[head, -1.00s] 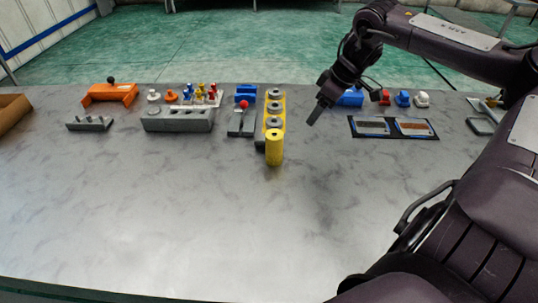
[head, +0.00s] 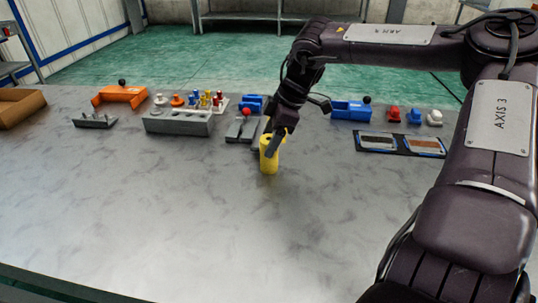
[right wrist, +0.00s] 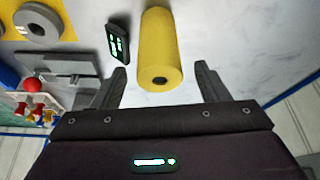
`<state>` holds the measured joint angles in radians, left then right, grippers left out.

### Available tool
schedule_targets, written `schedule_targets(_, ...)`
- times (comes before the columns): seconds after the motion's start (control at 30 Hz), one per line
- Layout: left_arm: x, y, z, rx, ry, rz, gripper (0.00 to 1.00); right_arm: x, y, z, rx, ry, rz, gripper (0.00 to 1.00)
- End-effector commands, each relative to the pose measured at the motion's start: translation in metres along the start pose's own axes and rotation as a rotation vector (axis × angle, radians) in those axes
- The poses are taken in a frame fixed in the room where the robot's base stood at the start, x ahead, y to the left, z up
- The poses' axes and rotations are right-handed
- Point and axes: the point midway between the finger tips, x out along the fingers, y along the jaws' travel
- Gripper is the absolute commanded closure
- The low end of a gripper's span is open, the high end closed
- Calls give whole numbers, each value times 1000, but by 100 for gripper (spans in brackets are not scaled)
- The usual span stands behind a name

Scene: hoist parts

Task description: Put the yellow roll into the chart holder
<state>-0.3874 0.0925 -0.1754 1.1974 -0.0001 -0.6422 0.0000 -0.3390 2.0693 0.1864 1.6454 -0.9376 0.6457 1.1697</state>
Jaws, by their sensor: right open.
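The yellow roll (head: 269,160) stands upright on the grey table, near its middle in the head view. In the right wrist view the yellow roll (right wrist: 161,45) lies between the lines of my open fingers, with its dark centre hole facing the camera. My right gripper (head: 274,146) is at the roll's top, fingers pointing down, and partly hides it. In the right wrist view my right gripper (right wrist: 162,82) is open and not closed on anything. I cannot tell which thing is the chart holder. My left gripper is not in view.
A small dark device with a green display (right wrist: 117,42) stands beside the roll. A yellow strip with grey rings (right wrist: 68,12) is close by. The front table is clear.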

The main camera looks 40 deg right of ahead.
Motion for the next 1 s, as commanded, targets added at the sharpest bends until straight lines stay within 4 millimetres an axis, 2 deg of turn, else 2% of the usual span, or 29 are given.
schedule_targets(0.1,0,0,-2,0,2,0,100,11,0,1,0,0,-1,32)
schedule_targets(0.37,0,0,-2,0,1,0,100,12,0,0,1,1,1,33)
schedule_targets(0.77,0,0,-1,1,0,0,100,12,0,0,1,1,1,86)
schedule_targets(1.0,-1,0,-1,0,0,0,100,11,0,0,0,1,1,86)
